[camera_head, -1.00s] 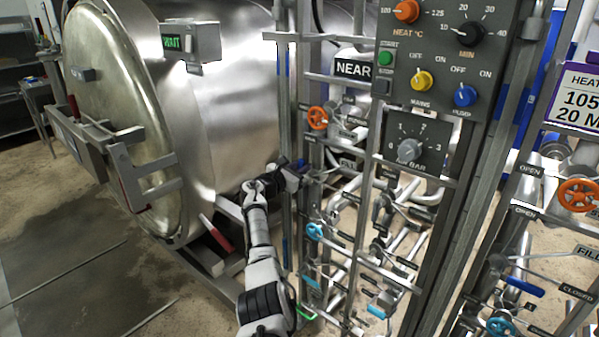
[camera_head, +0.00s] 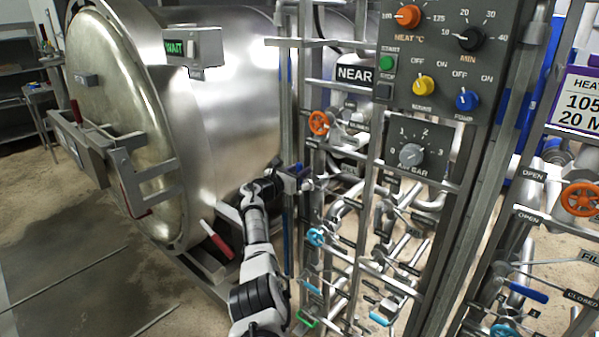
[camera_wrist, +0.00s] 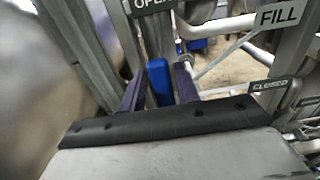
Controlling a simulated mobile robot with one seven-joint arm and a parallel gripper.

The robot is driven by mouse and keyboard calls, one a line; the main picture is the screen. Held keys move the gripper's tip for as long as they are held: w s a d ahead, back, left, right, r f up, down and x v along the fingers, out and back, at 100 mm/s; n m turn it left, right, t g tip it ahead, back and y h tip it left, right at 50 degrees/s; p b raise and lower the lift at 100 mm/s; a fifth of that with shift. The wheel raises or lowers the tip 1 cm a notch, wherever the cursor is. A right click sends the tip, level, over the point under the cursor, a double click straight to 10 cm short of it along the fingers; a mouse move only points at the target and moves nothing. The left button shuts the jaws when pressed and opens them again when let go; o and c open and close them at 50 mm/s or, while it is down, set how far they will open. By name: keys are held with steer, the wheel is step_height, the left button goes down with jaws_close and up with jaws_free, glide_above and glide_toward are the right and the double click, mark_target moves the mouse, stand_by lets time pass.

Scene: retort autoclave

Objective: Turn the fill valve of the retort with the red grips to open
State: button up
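The retort with the red grips (camera_head: 215,241) is the large steel vessel (camera_head: 232,105) at the left. Its fill valve is on the pipe frame beside it; the FILL label (camera_wrist: 281,16) shows in the wrist view. The valve's blue lever handle (camera_wrist: 159,83) stands between the two fingers of my gripper (camera_wrist: 160,84), which close on both its sides near the tips. The handle points up toward the OPEN label (camera_wrist: 152,5); the CLOSED label (camera_wrist: 270,86) is to the right. In the head view my gripper (camera_head: 297,172) is at the frame's left post, and the handle is mostly hidden.
A NEAR sign (camera_head: 355,74) and control panel (camera_head: 447,60) are above the pipes. An orange handwheel (camera_head: 319,123) and a cyan handwheel (camera_head: 316,238) sit close to my gripper. Another frame with a blue lever (camera_head: 527,292) is at the right.

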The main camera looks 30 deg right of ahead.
steer(key=shift+o, duration=0.9)
steer(key=shift+f, duration=0.1)
steer(key=shift+s+a+p, duration=0.25)
steer(key=shift+a+p, duration=0.2)
steer(key=shift+a, duration=0.25)
steer(key=b+v, duration=0.1)
steer(key=v, duration=1.1)
steer(key=shift+a, duration=0.15)
